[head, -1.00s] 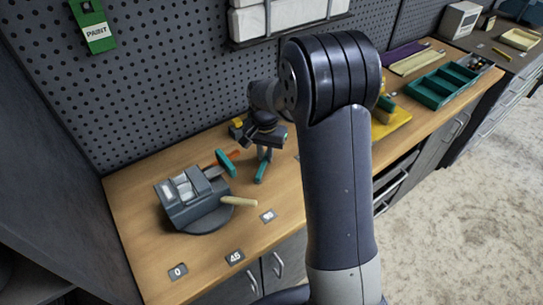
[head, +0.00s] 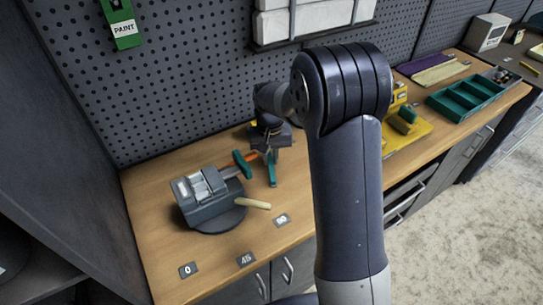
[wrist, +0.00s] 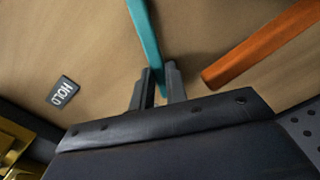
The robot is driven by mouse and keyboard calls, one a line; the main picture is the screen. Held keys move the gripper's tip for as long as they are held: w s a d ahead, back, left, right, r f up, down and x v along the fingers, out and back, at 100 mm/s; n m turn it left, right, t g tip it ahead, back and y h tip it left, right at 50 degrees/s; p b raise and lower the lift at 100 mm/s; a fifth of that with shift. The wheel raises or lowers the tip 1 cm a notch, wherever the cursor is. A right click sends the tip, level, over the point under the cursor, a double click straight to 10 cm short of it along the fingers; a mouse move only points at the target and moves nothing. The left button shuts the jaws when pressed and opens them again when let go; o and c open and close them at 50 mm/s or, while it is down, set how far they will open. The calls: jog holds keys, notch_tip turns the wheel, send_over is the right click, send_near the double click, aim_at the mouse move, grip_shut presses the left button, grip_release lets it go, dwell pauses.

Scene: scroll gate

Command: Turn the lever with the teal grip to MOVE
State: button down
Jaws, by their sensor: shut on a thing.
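The teal grip of the lever shows in the wrist view (wrist: 146,40) as a long bar running up from between the fingers. My gripper (wrist: 157,88) is shut on its near end. In the head view the teal bar (head: 272,172) stands below my gripper (head: 271,145), which is partly hidden by its own wrist. I see no MOVE sign. The lever's pivot is hidden.
An orange bar (wrist: 255,45) lies close to the right of the fingers. A grey vise (head: 208,200) with a pale handle stands left of my gripper, with another teal piece (head: 242,164) beside it. Signs 0, 45 and 90 line the bench's front edge. A green tray (head: 470,98) is at right.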

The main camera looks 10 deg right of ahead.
aim_at(270, 160)
jog(key=c, duration=1.4)
grip_release()
jog(key=shift+r, duration=0.1)
notch_tip(270, 160, up, 11)
jog(key=shift+b, duration=0.4)
jog(key=shift+f, duration=0.2)
notch_tip(270, 160, down, 11)
jog(key=shift+r+p, duration=0.2)
jog(key=shift+p, duration=0.2)
jog(key=shift+d+f, duration=0.1)
